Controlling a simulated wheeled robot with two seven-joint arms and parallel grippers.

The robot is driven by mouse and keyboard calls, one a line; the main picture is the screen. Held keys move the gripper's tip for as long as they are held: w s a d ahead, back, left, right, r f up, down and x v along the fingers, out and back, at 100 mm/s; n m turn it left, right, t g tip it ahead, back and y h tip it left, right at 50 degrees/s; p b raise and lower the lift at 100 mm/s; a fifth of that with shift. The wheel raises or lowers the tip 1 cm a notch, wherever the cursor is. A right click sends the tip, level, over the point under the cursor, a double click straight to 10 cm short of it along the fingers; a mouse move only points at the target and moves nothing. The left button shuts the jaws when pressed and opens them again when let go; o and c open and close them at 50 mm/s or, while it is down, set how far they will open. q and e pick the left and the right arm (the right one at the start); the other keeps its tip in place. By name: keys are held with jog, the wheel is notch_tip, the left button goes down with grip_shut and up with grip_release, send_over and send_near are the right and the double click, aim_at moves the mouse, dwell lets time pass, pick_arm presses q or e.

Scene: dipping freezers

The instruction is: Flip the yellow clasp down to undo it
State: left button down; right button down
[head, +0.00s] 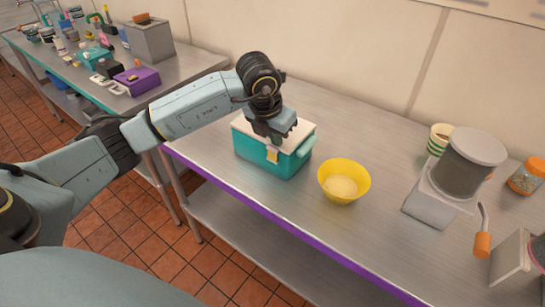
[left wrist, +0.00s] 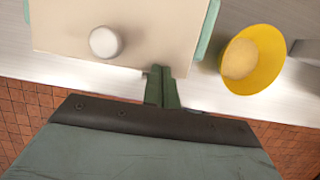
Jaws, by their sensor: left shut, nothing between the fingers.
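A teal cooler box (head: 250,153) with a cream lid (head: 298,133) stands on the steel counter. The yellow clasp (head: 272,155) is on its front face, near the top edge. My left gripper (head: 277,138) is just above the clasp, over the lid's front edge, with its fingers pointing down. In the left wrist view the fingers (left wrist: 161,76) are shut and empty at the lid's (left wrist: 140,45) front edge. The clasp is hidden in that view. I cannot tell whether the fingers touch the box. My right gripper is not in view.
A yellow bowl (head: 343,184) with pale contents stands close to the right of the box. A grey machine (head: 450,185) and a striped cup (head: 437,140) are farther right. The counter left of the box is clear. A wall runs behind.

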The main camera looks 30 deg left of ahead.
pick_arm(q)
jog(key=shift+s+f, duration=0.1)
jog(key=shift+f, duration=0.05)
jog(key=shift+s+f, duration=0.15)
jog(key=shift+s, duration=0.05)
jog(key=shift+s+a+r+p, duration=0.1)
jog(key=shift+s+r+p, duration=0.3)
jog(key=shift+r, duration=0.2)
jog(key=s+r+p, duration=0.1)
jog(key=s+r, duration=0.1)
jog(key=s+r+p, duration=0.1)
jog(key=r, duration=0.1)
jog(key=shift+s+a+r+p, duration=0.1)
jog(key=shift+s+p, duration=0.2)
jog(key=shift+s, duration=0.05)
dwell(0.4)
